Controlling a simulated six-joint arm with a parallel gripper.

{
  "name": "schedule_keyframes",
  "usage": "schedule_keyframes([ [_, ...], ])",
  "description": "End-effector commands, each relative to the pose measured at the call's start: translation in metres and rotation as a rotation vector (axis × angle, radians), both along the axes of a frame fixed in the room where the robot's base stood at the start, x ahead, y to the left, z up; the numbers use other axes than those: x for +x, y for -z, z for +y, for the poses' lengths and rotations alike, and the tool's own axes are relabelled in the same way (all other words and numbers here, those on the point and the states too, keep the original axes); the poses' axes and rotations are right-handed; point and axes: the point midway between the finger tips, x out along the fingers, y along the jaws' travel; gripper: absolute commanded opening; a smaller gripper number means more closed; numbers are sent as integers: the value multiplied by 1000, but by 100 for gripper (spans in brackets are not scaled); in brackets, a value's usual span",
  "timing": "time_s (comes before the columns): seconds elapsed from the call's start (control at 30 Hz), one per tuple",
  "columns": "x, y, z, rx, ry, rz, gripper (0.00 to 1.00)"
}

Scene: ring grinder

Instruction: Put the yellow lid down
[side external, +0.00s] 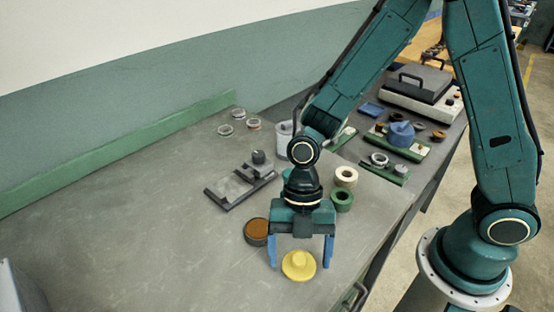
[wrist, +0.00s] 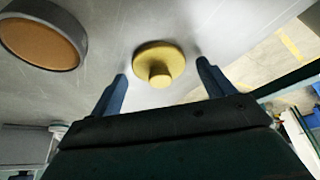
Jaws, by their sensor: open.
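The yellow lid (side external: 299,266) is a round disc with a raised knob, lying knob-up on the grey table near its front edge. My gripper (side external: 300,264) is open, its blue fingers spread to the left and right of the lid. In the wrist view the lid (wrist: 159,62) shows between the fingers (wrist: 162,80) and a little beyond their tips, with a gap on both sides. Nothing is held. Whether the fingertips touch the table is not clear.
A dark round container with brown contents (side external: 257,231) stands just left of my gripper. Cream (side external: 346,177) and green (side external: 342,199) rings stand behind it to the right. A dark fixture (side external: 240,186) lies farther back.

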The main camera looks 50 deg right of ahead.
Motion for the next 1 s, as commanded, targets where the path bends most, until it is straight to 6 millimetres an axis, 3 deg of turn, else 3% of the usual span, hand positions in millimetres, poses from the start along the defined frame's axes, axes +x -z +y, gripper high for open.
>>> schedule_keyframes([
  [0.27,0,-4,0,0,0,-1,81],
  [0.47,5,-18,-4,2,2,-4,81],
  [1.0,25,-94,-29,2,2,-3,81],
])
